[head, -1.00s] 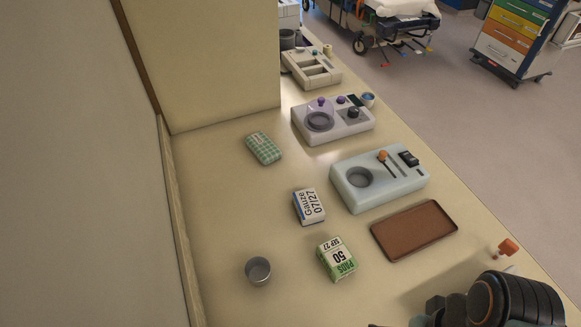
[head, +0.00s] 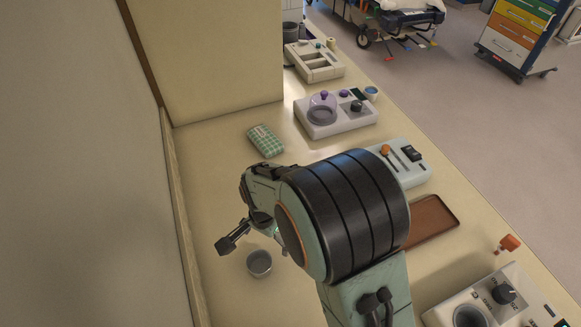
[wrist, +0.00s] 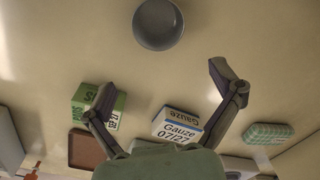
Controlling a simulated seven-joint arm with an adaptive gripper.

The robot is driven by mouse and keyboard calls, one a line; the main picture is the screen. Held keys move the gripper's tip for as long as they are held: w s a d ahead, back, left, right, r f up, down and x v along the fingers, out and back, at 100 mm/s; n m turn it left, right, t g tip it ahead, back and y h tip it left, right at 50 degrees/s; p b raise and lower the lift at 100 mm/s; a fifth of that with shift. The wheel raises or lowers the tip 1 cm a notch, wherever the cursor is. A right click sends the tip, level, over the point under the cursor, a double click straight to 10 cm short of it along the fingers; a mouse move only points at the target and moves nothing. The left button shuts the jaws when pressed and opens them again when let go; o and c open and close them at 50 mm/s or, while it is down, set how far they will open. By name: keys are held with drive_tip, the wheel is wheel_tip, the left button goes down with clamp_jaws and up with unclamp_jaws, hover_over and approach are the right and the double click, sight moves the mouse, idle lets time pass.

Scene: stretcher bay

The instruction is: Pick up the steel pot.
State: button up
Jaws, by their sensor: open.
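The steel pot (head: 259,264) is a small grey round cup standing upright on the counter, at lower centre-left in the head view.
A green-and-white pads box (wrist: 97,105) and a gauze box (wrist: 178,126) lie beside the gripper's fingers; my arm hides them in the head view. A green checked pack (head: 265,140), a brown tray (head: 432,222) and several devices stand farther along. A wall bounds the left.

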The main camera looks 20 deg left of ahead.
sight(261, 268)
drive_tip(key=shift+s+a+f+n, duration=0.2)
drive_tip(key=shift+s+a+f, duration=0.1)
drive_tip(key=shift+s+f, duration=0.3)
drive_tip(key=shift+s+a+f+n, duration=0.25)
drive_tip(key=shift+s+f, duration=0.15)
drive_tip(key=shift+s, duration=0.25)
wheel_tip(261, 268, down, 6)
drive_tip(key=shift+f, duration=0.1)
drive_tip(key=c, duration=1.3)
